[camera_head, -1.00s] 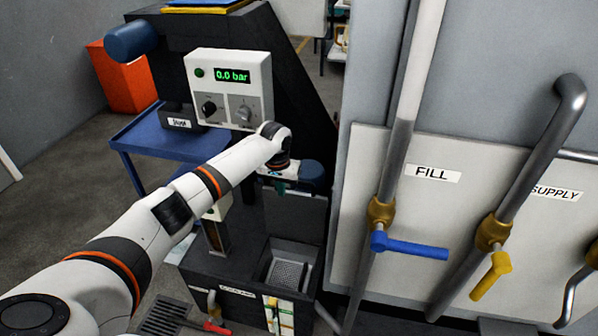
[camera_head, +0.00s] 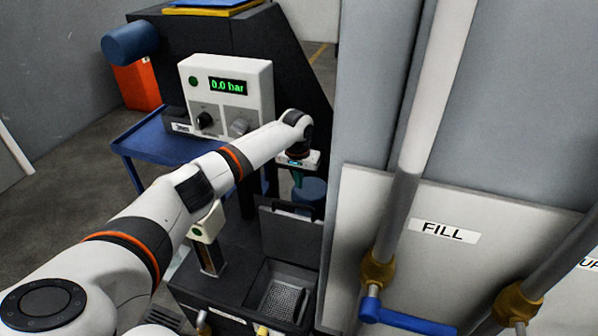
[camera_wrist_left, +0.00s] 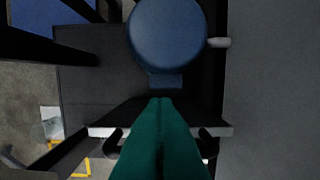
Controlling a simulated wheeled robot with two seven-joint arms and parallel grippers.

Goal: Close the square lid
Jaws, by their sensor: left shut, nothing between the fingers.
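The square lid (camera_head: 291,236) is a dark flat plate that stands open, nearly upright, at the back of a square opening with a perforated basket (camera_head: 283,299). Its light top edge and dark handle also show in the wrist view (camera_wrist_left: 218,131). My left gripper (camera_head: 298,180) has green fingers and hangs just above the lid, near its top edge. In the wrist view its shut, empty fingers (camera_wrist_left: 160,101) reach past the lid's edge to the back side. Whether they touch the lid, I cannot tell. My right gripper is not in view.
A blue cylinder (camera_wrist_left: 167,35) stands close behind the lid. A grey cabinet wall with a FILL label (camera_head: 443,231) and pipes rises to the right. A pressure display box (camera_head: 227,90) reads 0.0 bar behind my left arm.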

